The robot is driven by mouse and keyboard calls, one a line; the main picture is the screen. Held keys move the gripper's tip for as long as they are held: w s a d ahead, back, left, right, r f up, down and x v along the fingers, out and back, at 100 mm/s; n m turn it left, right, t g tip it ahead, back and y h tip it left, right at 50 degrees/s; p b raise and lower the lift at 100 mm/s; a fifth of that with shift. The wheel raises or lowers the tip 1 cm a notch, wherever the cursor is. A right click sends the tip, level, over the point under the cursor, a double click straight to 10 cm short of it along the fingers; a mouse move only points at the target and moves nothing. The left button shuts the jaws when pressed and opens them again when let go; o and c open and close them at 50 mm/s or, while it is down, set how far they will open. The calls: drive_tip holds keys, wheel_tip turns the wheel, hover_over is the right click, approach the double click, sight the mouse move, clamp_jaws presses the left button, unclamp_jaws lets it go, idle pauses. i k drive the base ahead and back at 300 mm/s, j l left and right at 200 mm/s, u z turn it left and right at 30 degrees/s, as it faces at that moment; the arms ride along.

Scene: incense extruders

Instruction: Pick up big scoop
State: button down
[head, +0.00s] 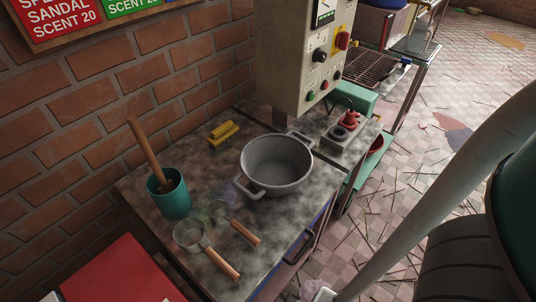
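The big scoop (190,236) lies on the mottled grey tabletop (275,222) near its front left. It has a round metal bowl and a wooden handle (222,262) pointing down and right. A smaller scoop (219,209) of the same kind lies just behind and right of it, its handle (244,232) roughly parallel. The two appear apart, with a narrow gap between the handles. Nothing covers the big scoop. My gripper is not identifiable in the head view; only parts of my arm show at the right.
A grey two-handled pot (276,166) stands right of the scoops. A teal cup (171,197) with a wooden-handled tool stands behind left. A yellow brush (223,132) lies near the brick wall. A control box (305,55) rises behind the pot. A red surface (118,275) borders the lower left.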

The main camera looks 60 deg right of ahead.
sight(190, 233)
drive_tip(key=u, duration=1.3)
drive_tip(key=z, duration=1.3)
drive_tip(key=k+j+z, duration=0.1)
drive_tip(key=k+z, duration=0.65)
drive_tip(key=i+j, duration=0.1)
drive_tip(key=j, duration=0.1)
